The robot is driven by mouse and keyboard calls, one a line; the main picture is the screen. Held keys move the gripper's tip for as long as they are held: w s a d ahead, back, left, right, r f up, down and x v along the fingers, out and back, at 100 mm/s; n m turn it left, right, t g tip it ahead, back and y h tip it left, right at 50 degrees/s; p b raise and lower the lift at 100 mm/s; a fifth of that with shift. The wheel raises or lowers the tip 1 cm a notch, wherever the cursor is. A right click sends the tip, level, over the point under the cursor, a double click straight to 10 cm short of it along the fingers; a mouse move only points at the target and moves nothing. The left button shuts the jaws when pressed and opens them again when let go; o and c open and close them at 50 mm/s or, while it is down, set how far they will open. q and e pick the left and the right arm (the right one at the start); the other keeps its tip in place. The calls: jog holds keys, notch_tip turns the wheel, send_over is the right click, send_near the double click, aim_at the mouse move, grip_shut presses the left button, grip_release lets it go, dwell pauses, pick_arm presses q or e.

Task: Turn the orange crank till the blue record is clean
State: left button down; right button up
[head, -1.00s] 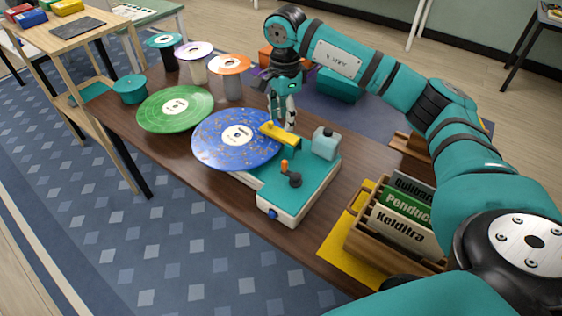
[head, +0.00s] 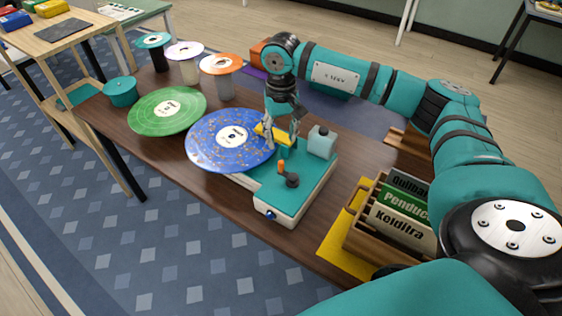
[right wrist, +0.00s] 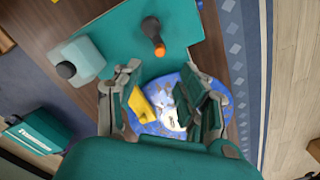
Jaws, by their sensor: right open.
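The blue record (head: 215,150), dotted with tan specks and with a pale centre label, lies flat on the teal and white machine (head: 297,205). The orange crank (head: 282,167) stands on the machine's top on a dark hub; it also shows in the right wrist view (right wrist: 159,49). A yellow arm (head: 262,131) reaches over the record's edge. My right gripper (head: 282,145) is open and empty, just behind the crank and above the yellow arm's end. In the right wrist view its fingers (right wrist: 165,100) are apart, with the yellow arm (right wrist: 141,102) and record seen between them. My left gripper is out of view.
A green record (head: 150,115) lies to the left, with several spindles holding discs behind. A wooden crate (head: 360,243) of sleeves stands on a yellow mat (head: 338,258) at right.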

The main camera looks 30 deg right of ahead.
aim_at(281, 162)
notch_tip(281, 162, down, 12)
jog(key=shift+r+p, duration=0.25)
jog(key=shift+p, duration=0.8)
jog(key=shift+c, duration=0.5)
grip_shut()
